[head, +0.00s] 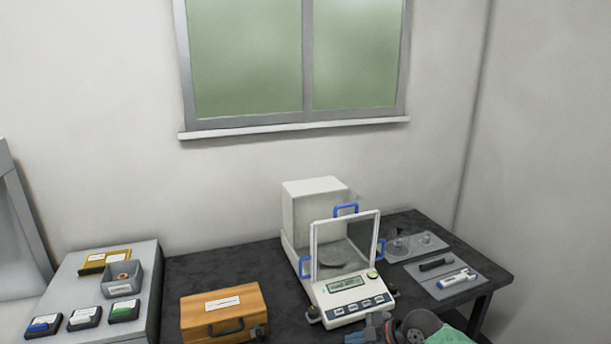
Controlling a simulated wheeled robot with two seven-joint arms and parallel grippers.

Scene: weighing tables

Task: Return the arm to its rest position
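A white weighing balance (352,311) stands on the dark table (220,267). It has a lit display, a clear-fronted weighing chamber with blue handles, and a round pan (342,254) inside. No load can be made out on the pan. At the bottom edge, in front of the balance, is what looks like my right gripper (376,328), with a dark round wrist part beside it. It is small and cut off by the frame, so its opening cannot be made out. My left gripper is not in view.
An orange case (224,312) stands left of the balance. A grey side surface (80,275) holds a yellow box (104,261), a grey bin (122,279) and small labelled boxes. Right of the balance are a clear tray (414,246) and a grey mat (459,266) with pen-like tools.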

